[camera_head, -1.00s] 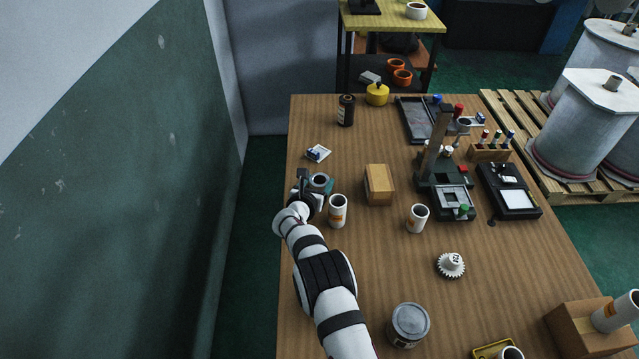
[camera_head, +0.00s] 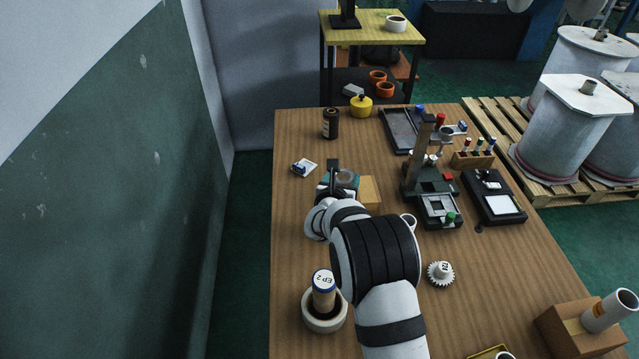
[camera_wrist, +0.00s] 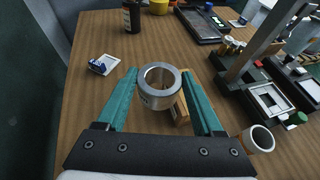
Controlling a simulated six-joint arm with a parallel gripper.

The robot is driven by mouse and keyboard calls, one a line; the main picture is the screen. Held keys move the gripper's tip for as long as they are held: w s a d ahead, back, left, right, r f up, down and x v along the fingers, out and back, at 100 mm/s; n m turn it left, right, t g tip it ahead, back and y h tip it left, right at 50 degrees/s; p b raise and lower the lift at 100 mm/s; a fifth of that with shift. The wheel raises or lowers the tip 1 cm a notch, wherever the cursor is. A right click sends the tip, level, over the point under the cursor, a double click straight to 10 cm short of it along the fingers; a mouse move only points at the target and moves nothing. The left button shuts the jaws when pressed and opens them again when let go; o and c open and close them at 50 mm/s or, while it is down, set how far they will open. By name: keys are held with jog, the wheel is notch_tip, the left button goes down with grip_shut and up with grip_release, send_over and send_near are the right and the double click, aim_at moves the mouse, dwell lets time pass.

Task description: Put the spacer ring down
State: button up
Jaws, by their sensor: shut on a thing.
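The spacer ring (camera_wrist: 160,87) is a short, thick grey metal ring with an open bore. It is between the teal fingers of my gripper (camera_wrist: 161,76) in the wrist view, its opening facing up and towards the camera. The exact height cannot be told.
A blue-and-white packet (camera_wrist: 102,64) lies to the left. A dark bottle (camera_head: 330,123) stands farther back. A white cup (camera_wrist: 258,139) and a green-based stand (camera_head: 436,187) are to the right. A cylinder marked EP 2 (camera_head: 324,291) stands in a pale ring. Bare wood lies left of the gripper.

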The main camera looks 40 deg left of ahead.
jog(key=shift+w+d+r, duration=0.3)
jog(key=shift+d+r, duration=0.2)
jog(key=shift+d, duration=0.25)
jog(key=shift+w+d, duration=0.15)
jog(key=shift+d, duration=0.05)
jog(key=w+d+m+t+h, duration=0.1)
jog(key=w+d+m+h, duration=0.2)
jog(key=w+d, duration=0.55)
jog(key=m+h, duration=0.7)
jog(key=h, duration=0.1)
send_over(525, 254)
notch_tip(525, 254, down, 3)
jog(key=shift+g, duration=0.3)
notch_tip(525, 254, down, 8)
jog(key=shift+r, duration=0.1)
